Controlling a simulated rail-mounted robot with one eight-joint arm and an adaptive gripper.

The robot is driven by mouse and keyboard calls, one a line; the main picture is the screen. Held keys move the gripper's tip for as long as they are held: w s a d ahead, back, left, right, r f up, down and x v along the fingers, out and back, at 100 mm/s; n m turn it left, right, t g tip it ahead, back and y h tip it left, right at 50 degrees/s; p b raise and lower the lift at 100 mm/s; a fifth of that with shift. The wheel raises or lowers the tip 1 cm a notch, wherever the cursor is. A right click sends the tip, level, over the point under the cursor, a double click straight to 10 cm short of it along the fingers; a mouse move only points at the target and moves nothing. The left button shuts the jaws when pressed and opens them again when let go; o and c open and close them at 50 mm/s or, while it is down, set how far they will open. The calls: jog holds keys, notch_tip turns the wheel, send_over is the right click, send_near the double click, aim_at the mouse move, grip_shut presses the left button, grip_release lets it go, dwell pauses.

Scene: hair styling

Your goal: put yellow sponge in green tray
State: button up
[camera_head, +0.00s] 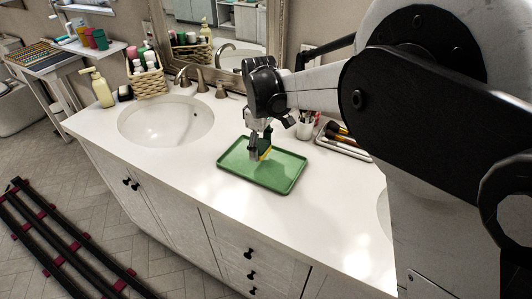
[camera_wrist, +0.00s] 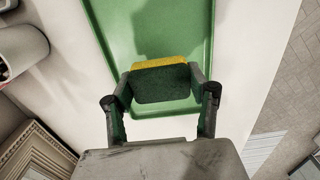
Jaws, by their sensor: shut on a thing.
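The yellow sponge (camera_wrist: 160,82) has a yellow layer and a dark green scouring side. In the wrist view it sits between the two fingers of my gripper (camera_wrist: 160,92), which are shut on it. The tray also shows in the wrist view (camera_wrist: 150,28), behind the sponge. I cannot tell whether the sponge touches the tray.
A sink basin (camera_head: 165,121) with a faucet is left of the tray. A white cup with brushes (camera_head: 305,127) and a tray of brushes (camera_head: 345,142) stand behind and right. A wicker basket (camera_head: 148,82) and soap bottle (camera_head: 102,90) are back left. Counter in front is clear.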

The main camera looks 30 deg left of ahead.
aim_at(262, 163)
jog(key=shift+w+d+f, duration=0.15)
jog(key=shift+f, duration=1.95)
jog(key=shift+f, duration=0.1)
jog(key=shift+f, duration=0.1)
jog(key=o, duration=0.7)
notch_tip(262, 163, up, 12)
jog(key=shift+r, duration=0.25)
